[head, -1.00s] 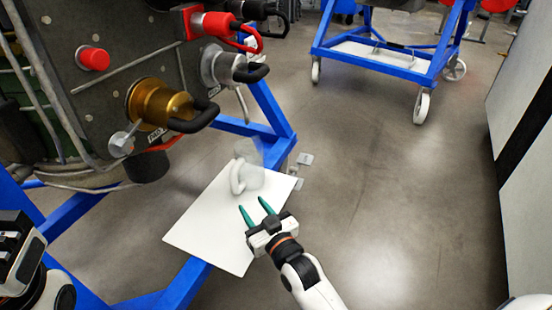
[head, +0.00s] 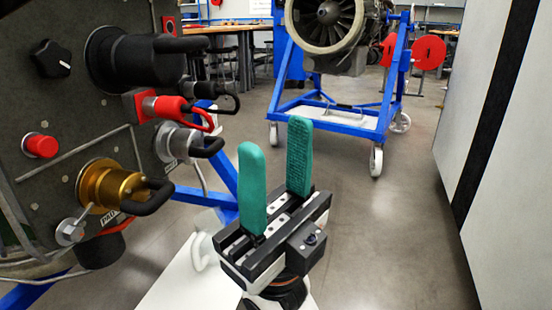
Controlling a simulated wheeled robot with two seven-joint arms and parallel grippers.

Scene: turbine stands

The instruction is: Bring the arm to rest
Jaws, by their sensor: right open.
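My right gripper (head: 275,165) stands large in the middle of the head view, its two green fingers pointing up. It is open and nothing shows between the fingers. It is to the right of the turbine panel with its connectors, apart from them. My left gripper is not in the view.
On the left is a dark panel with a gold connector (head: 105,186), a red button (head: 40,146) and a red connector (head: 165,106). A white board (head: 175,285) lies below my gripper. A blue wheeled stand (head: 340,115) holds a turbine (head: 325,22) behind. A pale wall (head: 500,130) is at right.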

